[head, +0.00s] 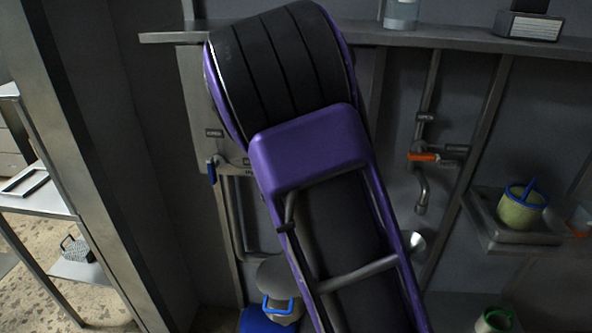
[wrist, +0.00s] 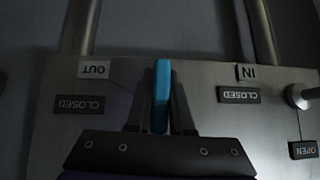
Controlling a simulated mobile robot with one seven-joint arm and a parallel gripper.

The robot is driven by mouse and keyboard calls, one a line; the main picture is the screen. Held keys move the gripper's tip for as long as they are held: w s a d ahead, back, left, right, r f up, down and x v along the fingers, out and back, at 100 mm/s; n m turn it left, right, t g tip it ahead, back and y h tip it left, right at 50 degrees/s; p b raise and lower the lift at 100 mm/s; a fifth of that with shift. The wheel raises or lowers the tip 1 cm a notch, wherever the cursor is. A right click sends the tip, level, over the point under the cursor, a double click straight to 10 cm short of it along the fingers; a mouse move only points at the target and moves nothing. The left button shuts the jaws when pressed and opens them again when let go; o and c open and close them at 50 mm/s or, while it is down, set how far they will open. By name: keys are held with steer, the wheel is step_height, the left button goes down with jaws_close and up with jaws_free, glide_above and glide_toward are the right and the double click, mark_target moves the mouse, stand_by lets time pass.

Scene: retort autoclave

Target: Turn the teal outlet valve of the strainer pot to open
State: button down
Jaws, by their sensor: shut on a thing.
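In the wrist view the teal valve handle (wrist: 161,82) is a narrow upright bar between the two dark fingers of my gripper (wrist: 162,105). My gripper is shut on it. The handle stands in front of a grey metal plate (wrist: 205,95). An OUT label (wrist: 94,69) and a CLOSED label (wrist: 80,105) are upside down to the left of the handle. In the head view my arm covers the teal handle and my gripper. The strainer pot's body cannot be made out.
In the wrist view, an IN label (wrist: 246,73), another CLOSED label (wrist: 238,95) and an OPEN label (wrist: 303,150) lie right of my gripper. In the head view, a blue lever (head: 211,172) is left of my arm and an orange handle (head: 424,157) is right of it. A shelf (head: 460,41) runs behind.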

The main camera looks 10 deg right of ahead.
steer(key=shift+d+h+p, duration=0.1)
steer(key=shift+h+p, duration=0.2)
stand_by(0.4)
steer(key=c, duration=0.8)
jaws_free()
steer(key=p+v, duration=0.5)
steer(key=v, duration=1.2)
steer(key=shift+r+p, duration=0.2)
steer(key=shift+p, duration=0.15)
steer(key=shift+s, duration=0.1)
